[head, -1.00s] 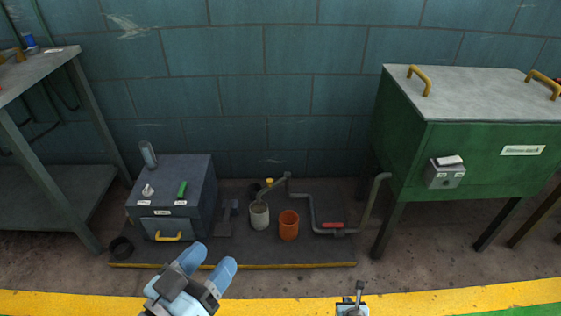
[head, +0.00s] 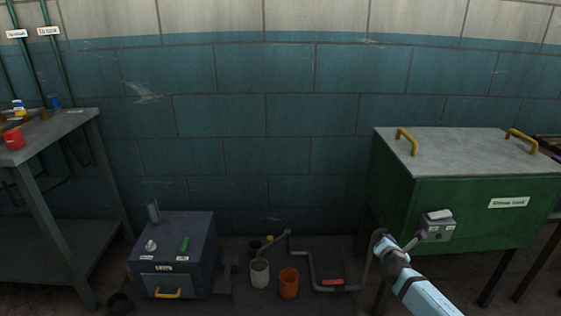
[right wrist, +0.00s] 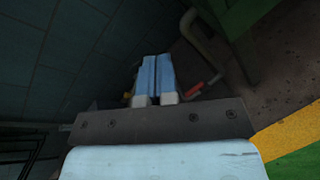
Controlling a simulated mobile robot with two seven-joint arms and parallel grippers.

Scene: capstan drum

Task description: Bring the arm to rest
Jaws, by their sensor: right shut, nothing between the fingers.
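My right arm comes in from the lower right of the head view. Its gripper (head: 380,240) is in front of the left front leg of the green cabinet, left of the grey box on the cabinet's front. In the right wrist view the two light-blue fingers (right wrist: 155,76) lie side by side, shut with nothing between them. Behind them are the dark floor, a grey pipe and a red handle. I cannot tell whether the gripper touches anything. My left gripper is not in view.
The green cabinet (head: 473,215) with yellow handles stands at right. A grey box (head: 436,228) is on its front. A dark chest (head: 178,275), a pale bucket (head: 260,271) and an orange bucket (head: 289,284) stand low along the wall. A workbench (head: 62,132) is at left.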

